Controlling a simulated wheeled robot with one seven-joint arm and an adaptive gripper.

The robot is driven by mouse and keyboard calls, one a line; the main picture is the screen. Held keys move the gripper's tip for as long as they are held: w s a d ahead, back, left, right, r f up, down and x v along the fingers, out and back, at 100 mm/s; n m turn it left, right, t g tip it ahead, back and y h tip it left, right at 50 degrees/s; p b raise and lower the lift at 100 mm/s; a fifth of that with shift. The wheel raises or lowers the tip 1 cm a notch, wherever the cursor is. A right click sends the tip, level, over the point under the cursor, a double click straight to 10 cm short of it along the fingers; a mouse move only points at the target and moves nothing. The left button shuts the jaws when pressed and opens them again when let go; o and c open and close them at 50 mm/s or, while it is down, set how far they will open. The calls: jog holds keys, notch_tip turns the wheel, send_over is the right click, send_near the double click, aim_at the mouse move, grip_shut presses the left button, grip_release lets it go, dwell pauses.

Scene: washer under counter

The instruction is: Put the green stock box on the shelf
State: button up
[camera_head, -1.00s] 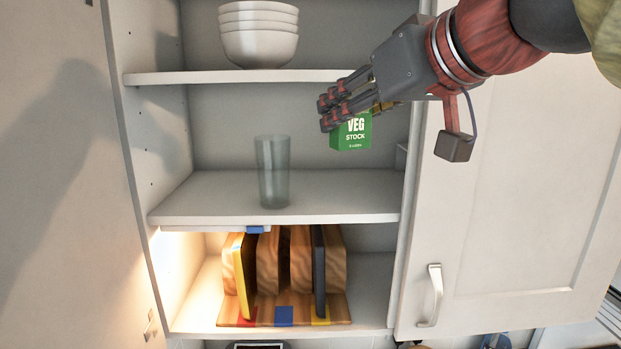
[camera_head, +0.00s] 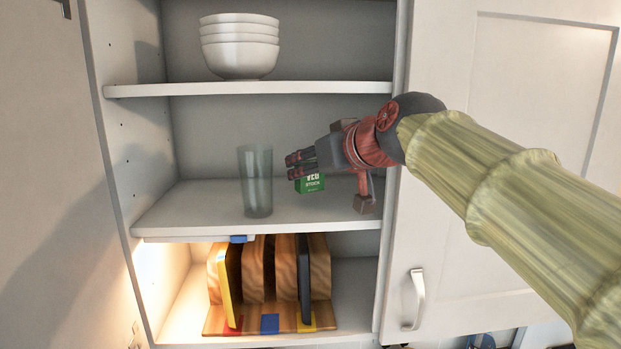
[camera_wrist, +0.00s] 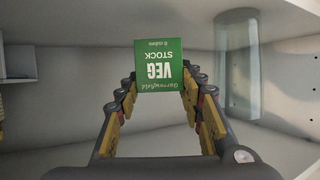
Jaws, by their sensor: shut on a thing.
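The green stock box (camera_head: 310,185), with white "VEG STOCK" lettering, is between the fingers of my gripper (camera_head: 301,166). My gripper is shut on it, inside the cupboard at the middle shelf (camera_head: 190,208). In the head view the box looks upright, right of the glass and low over the shelf; I cannot tell whether its base touches. In the wrist view the box (camera_wrist: 158,66) shows upside down between the yellow-padded fingers. The fingers hide its upper part in the head view.
A clear glass (camera_head: 256,182) stands on the middle shelf, just left of the box. White bowls (camera_head: 239,48) are stacked on the shelf above. A wooden rack (camera_head: 255,318) with boards stands below. The open door (camera_head: 500,110) is at right. The shelf's left part is clear.

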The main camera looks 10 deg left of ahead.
aim_at(313, 180)
notch_tip(313, 180, down, 3)
jog(key=shift+r, duration=0.2)
jog(key=shift+f, duration=0.15)
jog(key=shift+f, duration=0.25)
jog(key=o, duration=1.2)
jog(key=shift+c, duration=0.2)
jog(key=shift+r, duration=0.1)
